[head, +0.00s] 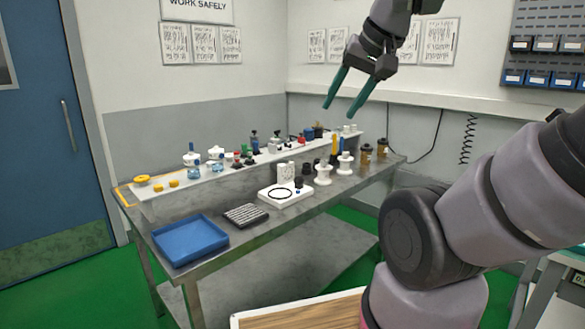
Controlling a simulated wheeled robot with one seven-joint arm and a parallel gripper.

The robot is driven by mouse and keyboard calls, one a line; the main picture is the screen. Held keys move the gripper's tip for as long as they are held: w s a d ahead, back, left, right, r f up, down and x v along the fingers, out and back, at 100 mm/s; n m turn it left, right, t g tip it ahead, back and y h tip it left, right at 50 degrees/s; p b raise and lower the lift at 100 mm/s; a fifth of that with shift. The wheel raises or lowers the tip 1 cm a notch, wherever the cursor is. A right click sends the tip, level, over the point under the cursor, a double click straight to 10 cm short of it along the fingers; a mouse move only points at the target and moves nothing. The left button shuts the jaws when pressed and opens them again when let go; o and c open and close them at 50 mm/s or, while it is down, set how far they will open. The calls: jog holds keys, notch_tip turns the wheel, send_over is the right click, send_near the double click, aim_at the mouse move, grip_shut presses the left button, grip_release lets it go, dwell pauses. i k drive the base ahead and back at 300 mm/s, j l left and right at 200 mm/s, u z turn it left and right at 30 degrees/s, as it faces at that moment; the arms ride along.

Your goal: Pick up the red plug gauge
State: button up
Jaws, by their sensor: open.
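My gripper (340,111) is raised in the air at the upper middle of the head view. Its two teal fingers point down and are apart, with nothing between them. It hangs above the far right part of the metal workbench (225,247). Small red parts show among the items on the raised white shelf (210,178) along the back of the bench. One red item (237,157) stands left of the middle, and another red part is near the right end. They are too small for me to tell which is the red plug gauge.
A blue tray (190,240) lies at the bench's front left, beside a dark ribbed block (245,215). A white fixture (286,193) with a black ring and white spools (323,173) stand to the right. Amber bottles (366,154) are near the right end. A wooden-topped surface is in the foreground.

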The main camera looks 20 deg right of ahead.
aim_at(236, 155)
jog(key=i+l+u, duration=0.15)
jog(key=u, duration=0.6)
jog(key=i+l+u, duration=0.15)
jog(key=l, duration=0.15)
jog(key=i+l+u, duration=0.15)
jog(key=l, duration=0.2)
jog(key=i+l+u, duration=0.15)
jog(key=l, duration=0.15)
jog(key=l+u, duration=0.15)
jog(key=l, duration=0.2)
jog(key=i+l, duration=0.1)
jog(key=l, duration=0.2)
jog(key=i+l, duration=0.1)
jog(key=l, duration=0.2)
jog(key=i+l, duration=0.1)
jog(key=l, duration=0.15)
